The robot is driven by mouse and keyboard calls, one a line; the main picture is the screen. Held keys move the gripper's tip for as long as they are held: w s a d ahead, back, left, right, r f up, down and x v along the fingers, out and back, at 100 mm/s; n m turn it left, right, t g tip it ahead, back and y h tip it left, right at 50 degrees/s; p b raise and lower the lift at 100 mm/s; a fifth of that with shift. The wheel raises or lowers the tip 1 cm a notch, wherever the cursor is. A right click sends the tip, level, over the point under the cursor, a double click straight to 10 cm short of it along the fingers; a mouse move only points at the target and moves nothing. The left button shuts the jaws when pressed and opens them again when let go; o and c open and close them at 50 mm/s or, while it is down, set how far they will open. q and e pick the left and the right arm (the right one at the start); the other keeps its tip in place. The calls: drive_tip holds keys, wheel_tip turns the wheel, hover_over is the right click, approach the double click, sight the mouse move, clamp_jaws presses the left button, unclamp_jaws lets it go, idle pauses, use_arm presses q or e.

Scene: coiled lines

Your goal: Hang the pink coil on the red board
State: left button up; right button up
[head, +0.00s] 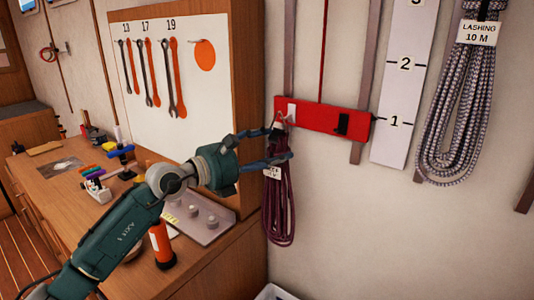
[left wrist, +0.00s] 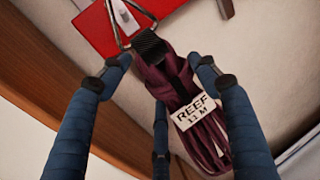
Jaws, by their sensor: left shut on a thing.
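A dark purple-maroon coil (head: 278,208) hangs upright just below the left end of the red board (head: 316,118); I see no clearly pink coil. Its tag reads "REEF 11 M" in the left wrist view (left wrist: 196,112). My left gripper (head: 281,143) is shut on the coil near its top, with fingers on both sides of the dark band. A metal loop (left wrist: 128,22) tops the coil, close to the board's white hook (head: 291,112). I cannot tell whether the loop is over the hook. My right gripper is not in view.
A black hook (head: 342,124) is at the board's right. A grey lashing coil (head: 458,110) hangs at far right, beside a white numbered scale (head: 404,85). The wooden workbench (head: 215,262) holds an orange-and-black flashlight (head: 161,245) and tools. The wall below the board is clear.

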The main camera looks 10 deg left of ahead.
use_arm(q)
drive_tip(key=shift+w+d+r, duration=0.1)
drive_tip(key=shift+w+d, duration=0.15)
drive_tip(key=shift+w, duration=0.2)
drive_tip(key=shift+w+d, duration=0.2)
drive_tip(key=shift+w, duration=0.25)
drive_tip(key=shift+w+d+f+b, duration=0.2)
drive_tip(key=shift+w+f+b, duration=0.3)
drive_tip(key=shift+w+b, duration=0.1)
